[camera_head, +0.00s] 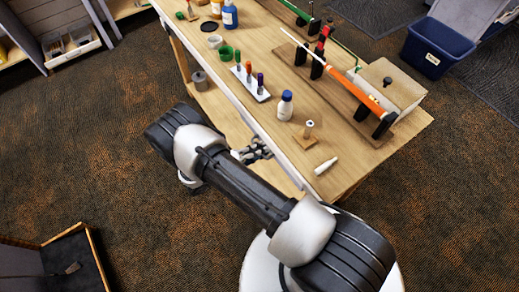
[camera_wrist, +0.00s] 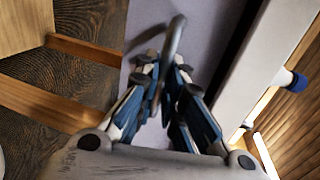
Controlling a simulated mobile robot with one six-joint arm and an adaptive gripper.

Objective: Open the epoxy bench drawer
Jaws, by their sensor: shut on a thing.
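The epoxy bench (camera_head: 330,120) is a wooden workbench with a pale front edge. My gripper (camera_head: 262,150) is at this front edge, low beside the bench. In the wrist view my gripper (camera_wrist: 166,75) is shut on a grey curved handle (camera_wrist: 176,38). The handle stands out from a flat grey drawer front (camera_wrist: 215,30). A dark strip lies between the drawer front and the pale bench edge (camera_wrist: 280,65). The drawer's inside is not visible, and I cannot tell how far it stands out. In the head view my arm hides part of the bench front.
On the bench top are a white bottle (camera_head: 285,106), a rack of coloured tubes (camera_head: 252,82), a small white tube (camera_head: 326,165) and an orange shaft (camera_head: 360,88) in black holders. Wooden bench framing (camera_wrist: 85,50) is left of my gripper. Carpet (camera_head: 110,150) left of the bench is clear.

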